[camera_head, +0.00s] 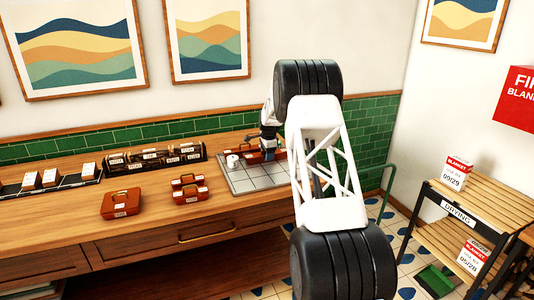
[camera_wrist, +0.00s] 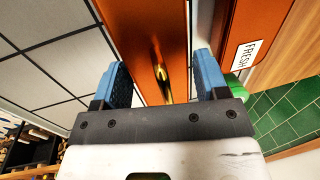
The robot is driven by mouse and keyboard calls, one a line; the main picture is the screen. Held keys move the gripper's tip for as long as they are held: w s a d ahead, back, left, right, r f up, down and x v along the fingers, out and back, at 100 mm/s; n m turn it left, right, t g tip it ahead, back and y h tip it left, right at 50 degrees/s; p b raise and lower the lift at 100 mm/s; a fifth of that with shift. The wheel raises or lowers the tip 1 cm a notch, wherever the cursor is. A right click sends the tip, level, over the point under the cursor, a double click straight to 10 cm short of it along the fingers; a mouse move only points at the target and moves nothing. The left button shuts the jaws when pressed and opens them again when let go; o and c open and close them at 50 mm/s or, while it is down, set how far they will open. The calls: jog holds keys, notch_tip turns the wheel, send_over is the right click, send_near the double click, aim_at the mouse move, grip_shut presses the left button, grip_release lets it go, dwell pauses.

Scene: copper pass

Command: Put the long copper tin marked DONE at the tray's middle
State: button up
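My gripper (camera_wrist: 160,70) is open, its blue fingers to either side of a copper tin (camera_wrist: 130,20) with a brass handle. The handle stands between the fingers, with space to both. No DONE mark shows on this tin. A second copper tin marked FRESH (camera_wrist: 219,40) lies just right of it in the wrist view. In the head view my gripper (camera_head: 267,148) is low at the back of the grey tiled tray (camera_head: 257,182), and copper tin parts (camera_head: 252,157) show beside it. My arm hides much of that area.
A wide copper tin (camera_head: 121,204) and two small copper tins (camera_head: 187,181) (camera_head: 190,196) stand on the wooden counter left of the tray. A small white object (camera_head: 232,160) stands at the tray's left back. A dark rack (camera_head: 153,158) lies along the wall. The tray's front tiles are clear.

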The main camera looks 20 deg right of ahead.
jog(key=shift+o, duration=1.2)
jog(key=shift+r, duration=0.15)
notch_tip(320, 180, up, 12)
jog(key=s, duration=0.2)
jog(key=shift+s, duration=0.1)
